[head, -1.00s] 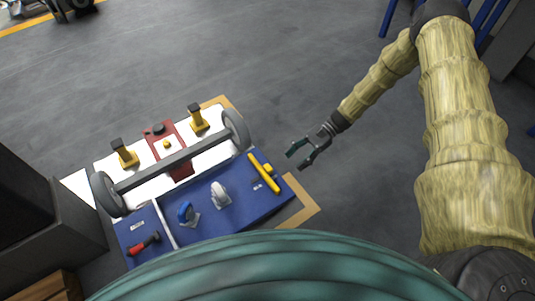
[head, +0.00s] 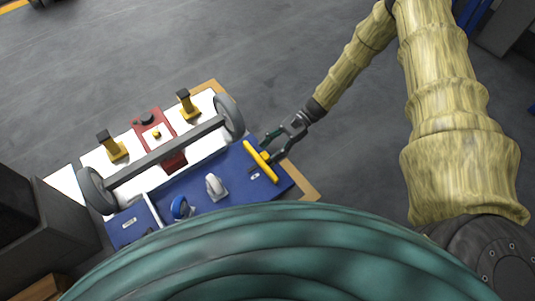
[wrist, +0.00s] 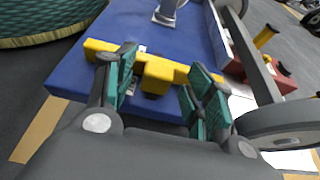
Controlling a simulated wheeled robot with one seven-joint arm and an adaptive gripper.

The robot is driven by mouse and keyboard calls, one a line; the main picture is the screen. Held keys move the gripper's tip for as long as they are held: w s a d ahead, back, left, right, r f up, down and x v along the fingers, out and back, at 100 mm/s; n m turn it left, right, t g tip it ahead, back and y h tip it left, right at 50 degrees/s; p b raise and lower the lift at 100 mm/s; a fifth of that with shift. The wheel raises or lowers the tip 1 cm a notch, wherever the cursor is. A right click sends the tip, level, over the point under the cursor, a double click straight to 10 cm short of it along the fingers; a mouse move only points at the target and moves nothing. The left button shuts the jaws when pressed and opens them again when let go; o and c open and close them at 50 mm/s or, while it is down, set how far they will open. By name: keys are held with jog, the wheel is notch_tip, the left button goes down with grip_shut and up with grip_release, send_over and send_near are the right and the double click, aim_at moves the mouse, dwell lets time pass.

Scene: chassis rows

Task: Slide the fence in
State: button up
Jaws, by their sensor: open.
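The fence, which I take to be the yellow bar (head: 261,162), lies near the right end of the blue panel (head: 222,169). In the wrist view the yellow bar (wrist: 104,47) runs across the picture with a yellow block (wrist: 158,70) at its middle. My gripper (head: 269,149) is open at the bar's outer side. In the wrist view the teal-padded fingers of my gripper (wrist: 163,88) stand on either side of the block, with gaps visible. I cannot tell whether either finger touches the bar.
A chassis axle (head: 168,152) with grey wheels lies behind the panel over a white board. A red block (head: 160,135) and two yellow posts stand there. Open floor lies to the right.

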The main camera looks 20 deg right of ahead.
jog(key=shift+x, duration=0.95)
grip_shut()
jog(key=shift+s+a+p, duration=0.4)
jog(key=shift+a, duration=0.6)
jog(key=shift+s+a+p, duration=0.35)
jog(key=shift+a+p, duration=0.05)
jog(key=shift+a, duration=0.65)
jog(key=shift+s+a+p, duration=0.4)
jog(key=shift+a, duration=0.6)
grip_release()
jog(key=shift+a, duration=0.1)
jog(key=v, duration=1.2)
